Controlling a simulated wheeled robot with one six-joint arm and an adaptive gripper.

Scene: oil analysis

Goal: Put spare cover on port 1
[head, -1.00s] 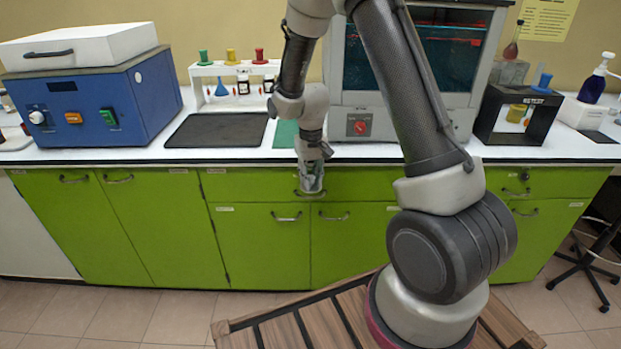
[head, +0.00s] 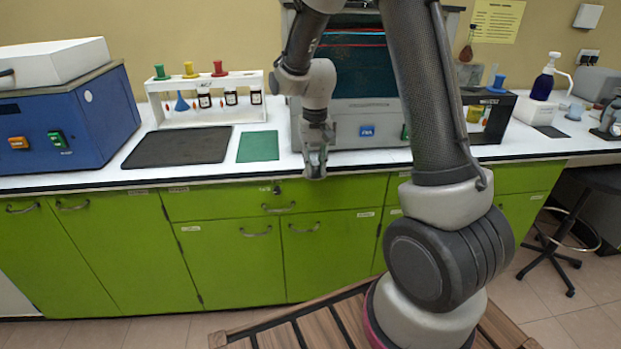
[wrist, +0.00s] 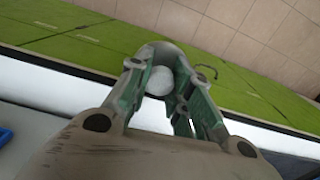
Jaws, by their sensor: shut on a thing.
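My gripper (head: 316,166) points down at the front edge of the white counter, in front of the grey glass-fronted cabinet. In the wrist view my gripper (wrist: 172,108) has its greenish-grey fingers closed around a small pale round piece (wrist: 160,80), which may be the spare cover; the fingers partly hide it. In the head view the held piece is too small to make out. I cannot pick out port 1 or its label in either view.
A white rack (head: 207,109) with dark bottles stands at the back left, beside a blue machine (head: 62,122). A black mat (head: 178,147) and a green mat (head: 258,146) lie on the counter. The grey cabinet (head: 355,112) stands close behind my gripper. Green cupboards (head: 230,268) front the counter.

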